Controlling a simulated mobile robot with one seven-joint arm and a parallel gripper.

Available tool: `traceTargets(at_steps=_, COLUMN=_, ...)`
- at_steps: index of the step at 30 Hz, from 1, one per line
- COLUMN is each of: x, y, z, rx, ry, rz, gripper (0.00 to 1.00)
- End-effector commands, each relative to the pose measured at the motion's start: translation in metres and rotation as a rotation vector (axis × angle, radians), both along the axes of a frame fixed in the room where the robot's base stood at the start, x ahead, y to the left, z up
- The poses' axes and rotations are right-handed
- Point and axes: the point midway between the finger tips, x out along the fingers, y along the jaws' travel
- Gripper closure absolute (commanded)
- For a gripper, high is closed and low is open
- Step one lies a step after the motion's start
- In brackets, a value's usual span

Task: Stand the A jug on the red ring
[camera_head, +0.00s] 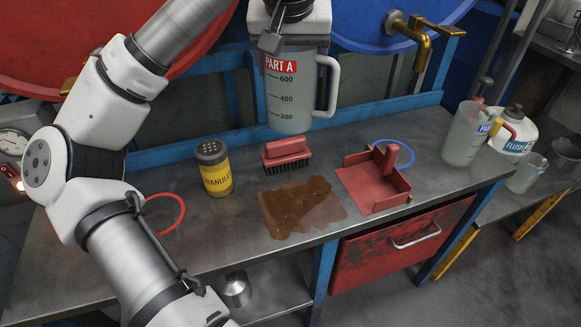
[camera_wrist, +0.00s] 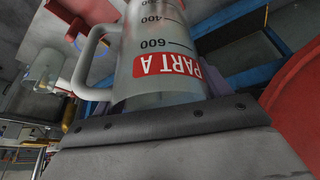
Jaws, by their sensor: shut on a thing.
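The A jug (camera_head: 291,105) is translucent, with a red PART A label, a volume scale and a side handle. My gripper (camera_head: 272,40) is shut on its upper part and holds it upright above the bench, apart from the surface. In the wrist view the jug (camera_wrist: 160,45) appears upside down beyond the dark finger edge (camera_wrist: 165,122). The red ring (camera_head: 181,203) lies flat on the bench at the left, partly hidden by my arm. Nothing shows on its visible part.
A yellow granules shaker (camera_head: 214,172) stands between the ring and a red brush (camera_head: 287,155). A brown spill (camera_head: 300,208) and a red dustpan (camera_head: 372,187) lie to the right, with a blue ring (camera_head: 407,149) behind. A PART B jug (camera_head: 462,140) stands at the far right.

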Motion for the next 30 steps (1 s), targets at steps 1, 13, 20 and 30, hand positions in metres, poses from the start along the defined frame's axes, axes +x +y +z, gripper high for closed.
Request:
traceTargets(at_steps=1, x=0.000, y=0.000, z=-0.011, rx=-0.001, ry=0.003, rz=-0.003, gripper=0.61)
traceTargets(at_steps=13, x=-0.001, y=0.000, z=-0.116, rx=-0.004, ry=0.005, rz=-0.002, gripper=0.61)
traceTargets(at_steps=20, x=0.000, y=0.000, z=-0.150, rx=-0.002, ry=0.001, rz=0.000, gripper=0.61)
traceTargets(at_steps=30, x=-0.001, y=0.000, z=-0.188, rx=-0.002, ry=0.002, rz=0.000, gripper=0.61)
